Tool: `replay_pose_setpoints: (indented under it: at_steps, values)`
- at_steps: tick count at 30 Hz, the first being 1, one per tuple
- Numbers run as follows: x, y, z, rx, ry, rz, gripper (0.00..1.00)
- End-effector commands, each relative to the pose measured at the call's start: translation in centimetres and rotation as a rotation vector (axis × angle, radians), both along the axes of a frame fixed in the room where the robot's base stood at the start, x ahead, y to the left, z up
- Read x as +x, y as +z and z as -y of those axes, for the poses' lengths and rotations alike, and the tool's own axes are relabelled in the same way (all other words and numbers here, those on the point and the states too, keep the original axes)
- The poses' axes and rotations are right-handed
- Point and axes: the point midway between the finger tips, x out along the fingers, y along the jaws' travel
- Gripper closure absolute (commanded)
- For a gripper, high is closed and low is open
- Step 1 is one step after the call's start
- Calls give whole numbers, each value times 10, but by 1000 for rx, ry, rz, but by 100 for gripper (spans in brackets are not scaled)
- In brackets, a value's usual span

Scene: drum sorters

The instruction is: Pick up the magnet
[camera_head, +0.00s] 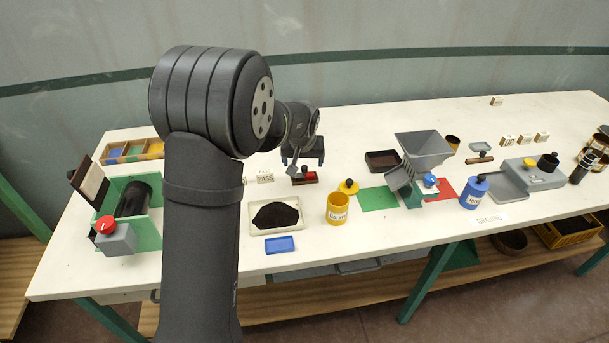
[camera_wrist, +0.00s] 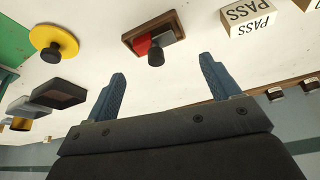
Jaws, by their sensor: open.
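What looks like the magnet, a small red and grey block with a dark knob (camera_wrist: 156,57), sits in a shallow brown tray (camera_wrist: 128,38) on the white table. In the head view its red part (camera_head: 311,178) shows just below my gripper (camera_head: 304,163). My gripper is open and empty, above the tray. In the wrist view the blue fingertips (camera_wrist: 161,66) are spread wide, with the knob seen between them and apart from both. My wrist partly covers this area in the head view.
White PASS blocks (camera_head: 265,178) stand left of the tray. A dark powder tray (camera_head: 256,232), a yellow jar (camera_head: 337,208) and its yellow knobbed lid (camera_head: 348,187) are nearer the front. A grey hopper (camera_head: 424,148) stands to the right.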

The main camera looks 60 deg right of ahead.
Motion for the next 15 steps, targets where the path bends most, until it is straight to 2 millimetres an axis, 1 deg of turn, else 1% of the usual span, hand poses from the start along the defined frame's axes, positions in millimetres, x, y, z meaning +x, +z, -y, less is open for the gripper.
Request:
replay_pose_setpoints:
  at_steps: [6, 9, 12, 15]
  values:
    - [2, -30, 10, 3, 0, -2, 19]
    - [5, -40, 13, 2, 0, -1, 19]
    - [6, -45, 16, 1, 0, -1, 19]
    - [6, -46, 16, -1, 0, -1, 19]
